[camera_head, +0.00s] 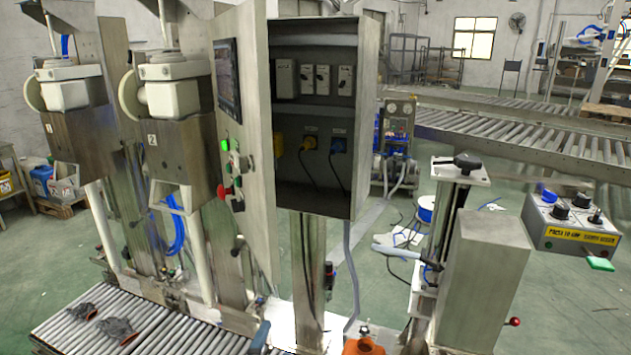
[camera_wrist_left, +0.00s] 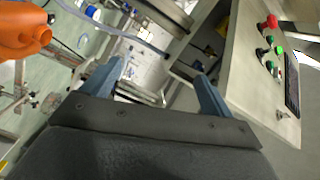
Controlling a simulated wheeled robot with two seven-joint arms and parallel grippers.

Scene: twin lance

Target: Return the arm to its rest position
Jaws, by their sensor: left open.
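My left gripper (camera_wrist_left: 160,78) shows in the left wrist view with its two blue-grey fingers spread apart and nothing between them. In the head view only a small blue-grey part of the left gripper (camera_head: 261,338) shows at the bottom edge, in front of the open cabinet; most of the arm is out of frame. My right gripper is in neither view.
An orange container (camera_head: 363,346) stands at the bottom edge, right of the gripper; it also shows in the wrist view (camera_wrist_left: 22,32). The open electrical cabinet (camera_head: 340,200) and its button door (camera_head: 250,140) rise close by. A roller conveyor (camera_head: 160,330) lies left.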

